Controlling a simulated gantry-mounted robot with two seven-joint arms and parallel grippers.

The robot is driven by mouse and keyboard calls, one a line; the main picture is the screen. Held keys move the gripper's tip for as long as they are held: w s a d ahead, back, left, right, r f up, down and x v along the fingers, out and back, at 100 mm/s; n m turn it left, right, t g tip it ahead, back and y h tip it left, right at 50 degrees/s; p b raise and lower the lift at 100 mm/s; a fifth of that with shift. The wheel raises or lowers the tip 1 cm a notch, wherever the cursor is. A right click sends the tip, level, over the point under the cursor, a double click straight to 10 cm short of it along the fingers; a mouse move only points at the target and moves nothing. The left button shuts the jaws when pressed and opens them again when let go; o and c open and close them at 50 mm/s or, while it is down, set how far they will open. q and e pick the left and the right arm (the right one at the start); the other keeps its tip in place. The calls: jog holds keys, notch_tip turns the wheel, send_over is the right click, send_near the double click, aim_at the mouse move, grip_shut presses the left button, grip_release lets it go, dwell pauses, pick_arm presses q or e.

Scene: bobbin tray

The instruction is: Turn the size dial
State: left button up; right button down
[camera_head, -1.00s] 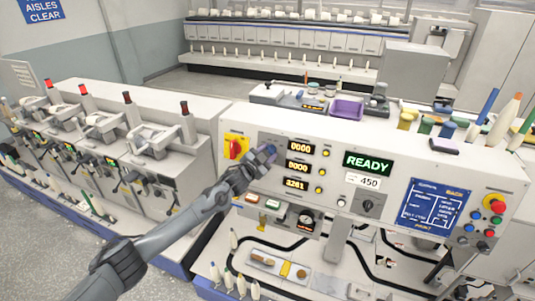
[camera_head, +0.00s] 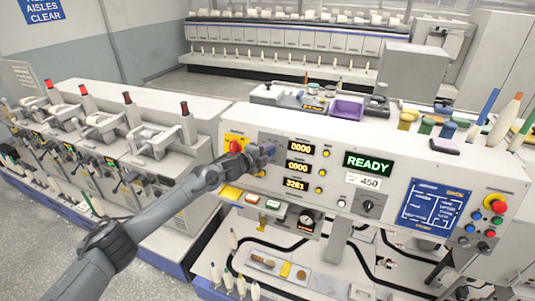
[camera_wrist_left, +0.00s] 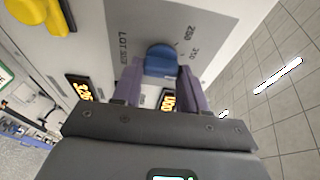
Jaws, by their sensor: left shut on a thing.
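The size dial (camera_wrist_left: 160,60) is a blue knob on the grey panel beside printed "LOT SIZE" lettering and number marks, seen in the left wrist view. My left gripper (camera_wrist_left: 160,82) has its two purple fingers on either side of the dial and is shut on it. In the head view my left gripper (camera_head: 264,153) is at the upper left of the white control panel (camera_head: 320,135), just left of the numeric displays, and mostly hides the dial. My right gripper is not in view.
A red-and-yellow switch (camera_head: 236,146) sits close to the left of my gripper. The displays (camera_head: 300,148) and a green READY screen (camera_head: 368,163) are to its right. A black knob (camera_head: 368,206) is lower right. A purple tray (camera_head: 346,108) rests on top of the console.

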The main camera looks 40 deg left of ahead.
pick_arm(q)
jog(key=shift+m+g, duration=0.6)
jog(key=shift+m, duration=1.2)
jog(key=o, duration=1.1)
jog(key=shift+c, duration=0.2)
jog(key=shift+s, duration=0.1)
jog(key=b+v, duration=0.2)
jog(key=v, duration=0.8)
jog(key=shift+s, duration=0.25)
jog(key=shift+r, duration=0.15)
